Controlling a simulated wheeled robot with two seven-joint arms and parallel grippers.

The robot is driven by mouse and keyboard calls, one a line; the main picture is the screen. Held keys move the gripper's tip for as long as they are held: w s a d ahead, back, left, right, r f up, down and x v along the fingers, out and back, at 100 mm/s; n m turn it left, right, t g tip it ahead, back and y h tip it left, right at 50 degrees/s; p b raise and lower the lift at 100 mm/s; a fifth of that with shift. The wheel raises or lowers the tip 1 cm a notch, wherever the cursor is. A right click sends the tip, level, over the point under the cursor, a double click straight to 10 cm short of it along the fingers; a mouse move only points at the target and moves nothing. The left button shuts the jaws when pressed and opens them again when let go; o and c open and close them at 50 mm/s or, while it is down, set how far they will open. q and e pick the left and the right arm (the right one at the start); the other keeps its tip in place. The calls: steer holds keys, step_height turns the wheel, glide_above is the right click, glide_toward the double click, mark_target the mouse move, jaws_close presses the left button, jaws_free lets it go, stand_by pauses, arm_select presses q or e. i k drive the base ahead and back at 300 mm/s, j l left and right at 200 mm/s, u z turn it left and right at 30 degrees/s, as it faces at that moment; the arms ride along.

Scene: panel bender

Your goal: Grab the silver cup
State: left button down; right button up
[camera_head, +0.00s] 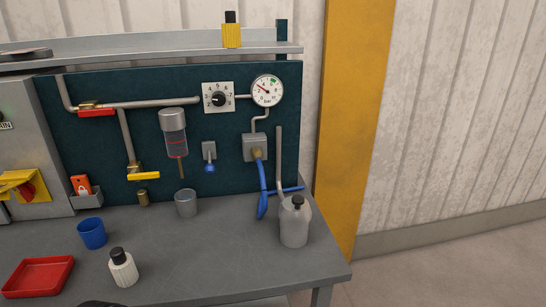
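The silver cup (186,203) stands upright on the grey workbench (205,250), close to the dark teal back panel. It is below and slightly right of the clear-bowled filter unit (174,135). Its rim and front side are unobstructed. Neither of my grippers can be made out in the head view. A dark shape (100,303) is cut off by the bottom edge, and I cannot tell what it is.
A blue cup (92,233), a white ribbed bottle with black cap (123,268) and a red tray (38,277) stand left.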

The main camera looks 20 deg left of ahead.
mark_target(187, 204)
steer(key=u, duration=1.3)
